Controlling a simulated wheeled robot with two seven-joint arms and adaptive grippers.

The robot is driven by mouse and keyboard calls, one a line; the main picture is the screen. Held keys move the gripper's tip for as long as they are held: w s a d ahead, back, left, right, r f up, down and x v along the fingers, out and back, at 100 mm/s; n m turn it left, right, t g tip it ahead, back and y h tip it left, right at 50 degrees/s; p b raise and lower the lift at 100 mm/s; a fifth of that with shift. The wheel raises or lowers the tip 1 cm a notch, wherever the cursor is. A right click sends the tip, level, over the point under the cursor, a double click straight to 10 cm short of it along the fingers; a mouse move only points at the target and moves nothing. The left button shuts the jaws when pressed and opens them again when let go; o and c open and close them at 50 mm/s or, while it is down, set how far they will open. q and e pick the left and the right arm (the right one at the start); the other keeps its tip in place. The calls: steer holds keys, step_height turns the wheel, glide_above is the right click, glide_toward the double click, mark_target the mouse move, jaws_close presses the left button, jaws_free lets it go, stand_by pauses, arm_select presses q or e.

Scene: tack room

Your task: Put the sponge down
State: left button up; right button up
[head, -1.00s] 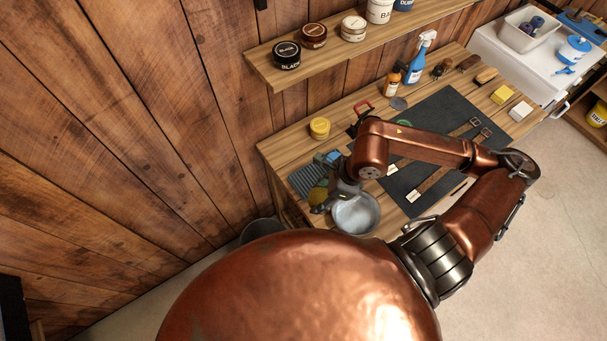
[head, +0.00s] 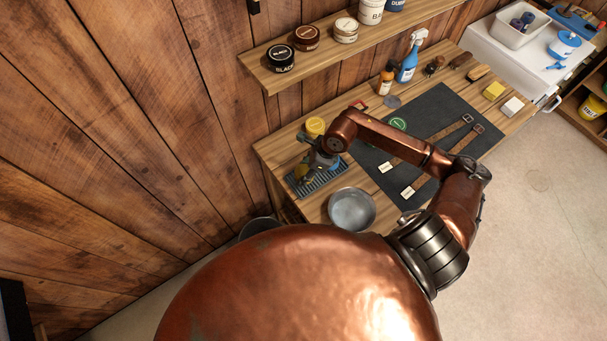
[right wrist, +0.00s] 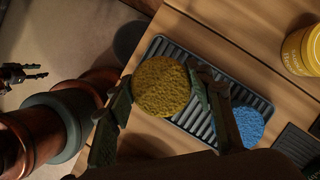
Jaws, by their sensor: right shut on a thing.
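My right gripper (head: 306,170) is over the grey ribbed tray (head: 317,185) at the near left end of the bench. It is shut on a round olive-yellow sponge (right wrist: 161,86), held between its two fingers in the right wrist view. The sponge appears above or at the tray (right wrist: 190,57); I cannot tell whether it touches. A blue sponge (right wrist: 247,126) lies at the tray's other end, partly hidden by a finger. What looks like my left gripper (right wrist: 38,72) shows small at the left edge of the right wrist view, its opening unclear.
A metal bowl (head: 352,209) stands just right of the tray. A yellow tin (head: 315,127) stands behind it. A dark mat (head: 432,118) with straps covers the bench's middle. A shelf (head: 345,49) with tins overhangs the back. A bucket (head: 258,226) is below the bench's left end.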

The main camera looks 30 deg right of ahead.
steer(key=shift+w+f, duration=0.15)
steer(key=shift+f, duration=0.05)
step_height(320, 180, down, 3)
steer(key=shift+p, duration=0.45)
steer(key=shift+f, duration=0.1)
steer(key=shift+f, duration=0.15)
steer(key=o, duration=0.9)
steer(key=shift+c, duration=0.2)
